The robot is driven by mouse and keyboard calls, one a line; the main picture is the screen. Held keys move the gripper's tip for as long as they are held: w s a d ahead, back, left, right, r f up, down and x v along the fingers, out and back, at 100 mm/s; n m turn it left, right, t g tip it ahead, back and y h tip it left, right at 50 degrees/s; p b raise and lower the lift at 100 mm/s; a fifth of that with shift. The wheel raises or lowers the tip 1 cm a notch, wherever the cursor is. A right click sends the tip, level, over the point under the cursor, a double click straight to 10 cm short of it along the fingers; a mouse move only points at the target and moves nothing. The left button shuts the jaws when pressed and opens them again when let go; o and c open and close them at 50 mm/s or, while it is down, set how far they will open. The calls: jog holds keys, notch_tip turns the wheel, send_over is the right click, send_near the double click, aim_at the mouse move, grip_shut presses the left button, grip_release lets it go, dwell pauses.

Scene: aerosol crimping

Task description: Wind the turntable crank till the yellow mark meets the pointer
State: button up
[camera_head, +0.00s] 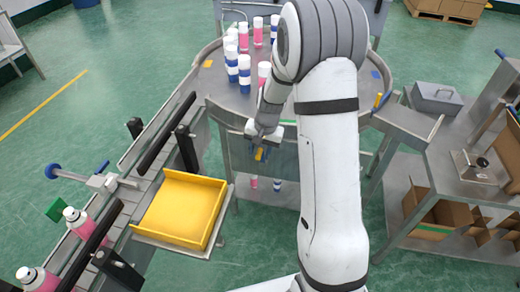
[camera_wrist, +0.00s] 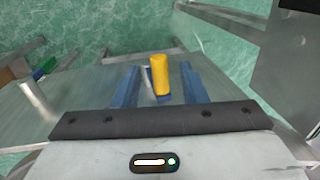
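My gripper (camera_head: 260,153) hangs at the front edge of the round metal turntable (camera_head: 205,88), by its side panel. In the wrist view its two blue fingers (camera_wrist: 158,87) stand apart. An upright yellow cylinder (camera_wrist: 159,74), apparently the crank handle, shows between them with a gap on each side. The same yellow handle (camera_head: 258,154) shows small at the fingertips in the head view. The rest of the crank is hidden. A flat yellow mark (camera_head: 207,63) lies on the turntable at its left. A small yellow upright piece (camera_head: 378,100) at the right rim may be the pointer.
Several white-capped pink and blue cans (camera_head: 244,75) stand on the turntable. A yellow tray (camera_head: 182,208) sits left of my arm, beside a conveyor (camera_head: 120,200) with pink cans. A metal bench (camera_head: 440,170) with a grey box (camera_head: 437,97) stands right. Green floor is open at far left.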

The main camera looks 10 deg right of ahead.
grip_shut()
dwell(0.4)
